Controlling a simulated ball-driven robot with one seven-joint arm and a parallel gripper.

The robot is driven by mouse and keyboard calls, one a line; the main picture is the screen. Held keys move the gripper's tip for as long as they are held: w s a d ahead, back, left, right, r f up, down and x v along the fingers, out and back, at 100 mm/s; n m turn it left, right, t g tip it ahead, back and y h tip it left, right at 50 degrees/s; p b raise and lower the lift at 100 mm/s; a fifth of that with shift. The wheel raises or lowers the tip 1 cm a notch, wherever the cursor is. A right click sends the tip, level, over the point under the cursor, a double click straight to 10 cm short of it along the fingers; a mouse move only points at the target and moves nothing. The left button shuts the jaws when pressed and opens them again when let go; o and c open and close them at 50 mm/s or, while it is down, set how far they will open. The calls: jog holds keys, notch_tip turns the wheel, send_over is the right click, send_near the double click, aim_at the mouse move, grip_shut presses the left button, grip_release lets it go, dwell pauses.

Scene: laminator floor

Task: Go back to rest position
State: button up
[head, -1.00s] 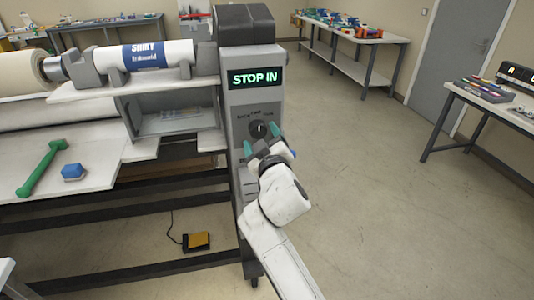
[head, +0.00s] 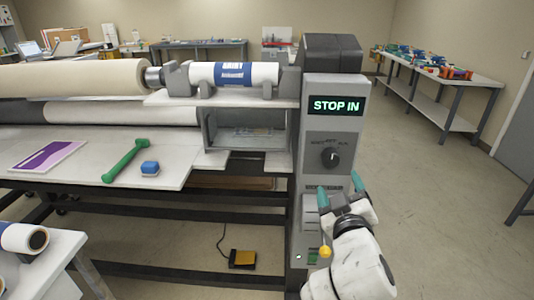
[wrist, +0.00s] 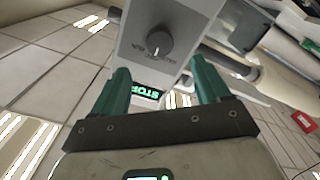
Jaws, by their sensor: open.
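My gripper (head: 340,190) is open and empty, its two green fingers apart in front of the laminator's grey control column (head: 331,115). In the wrist view the open fingers (wrist: 163,85) point toward the column, with the black knob (wrist: 159,40) beyond them. In the head view the knob (head: 330,157) sits on the column above my gripper, clear of the fingers. A yellow ball-tipped part (head: 325,252) shows beside my wrist.
A yellow foot pedal (head: 242,258) lies on the floor below. A white table (head: 40,275) stands at the lower left. Floor at right (head: 440,200) is open.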

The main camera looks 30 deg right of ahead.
jog(key=s+a+f+m+g+y, duration=0.1)
jog(key=s+f+g+y, duration=0.15)
jog(key=s+f, duration=0.45)
jog(key=s+a+f+g+y, duration=0.2)
jog(key=f+g, duration=0.2)
jog(key=f, duration=0.8)
jog(key=s+a+f+g+y, duration=0.2)
jog(key=s+a+f+g, duration=0.1)
jog(key=s, duration=0.5)
jog(key=s+a+f+g+y, duration=0.3)
jog(key=s+a+f+g, duration=0.1)
jog(key=s+f, duration=0.3)
jog(key=shift+s+a+f, duration=0.4)
jog(key=shift+s+a, duration=0.35)
jog(key=shift+s, duration=0.35)
jog(key=shift+g, duration=0.25)
